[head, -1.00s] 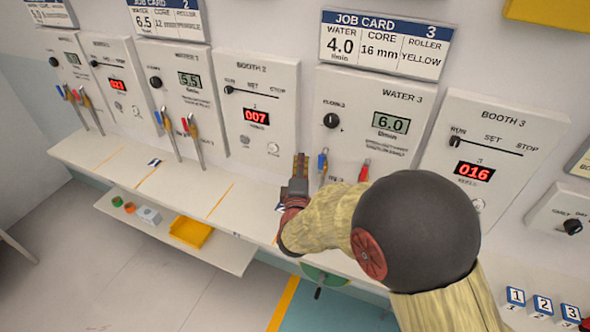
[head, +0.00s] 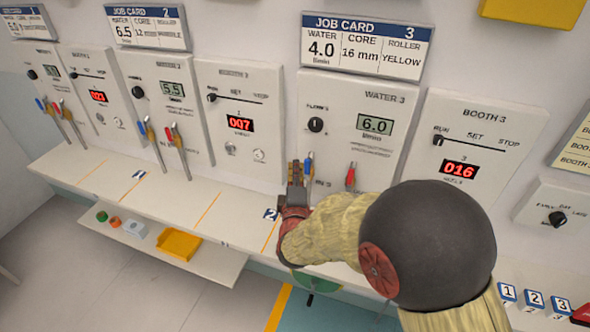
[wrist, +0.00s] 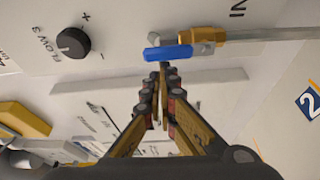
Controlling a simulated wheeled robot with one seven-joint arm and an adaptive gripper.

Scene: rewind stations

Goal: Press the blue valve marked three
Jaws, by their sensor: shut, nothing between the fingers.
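The blue valve (wrist: 168,53) of the Water 3 panel has a blue lever on a brass fitting, on the pipe by the word IN. In the head view its blue handle (head: 309,158) shows just right of my fingertips. My gripper (wrist: 161,74) is shut and empty, its tips just short of the blue lever in the wrist view; I cannot tell whether they touch. In the head view my gripper (head: 296,170) is partly hidden by my own arm. The Water 3 display (head: 375,124) reads 6.0.
A red valve (head: 350,177) stands to the right on the same panel. The black Flow 3 knob (head: 316,125) is above. Job card 3 (head: 365,47) shows water 4.0. The Booth 3 panel (head: 470,165) is to the right. The shelf (head: 150,202) to the left has free room.

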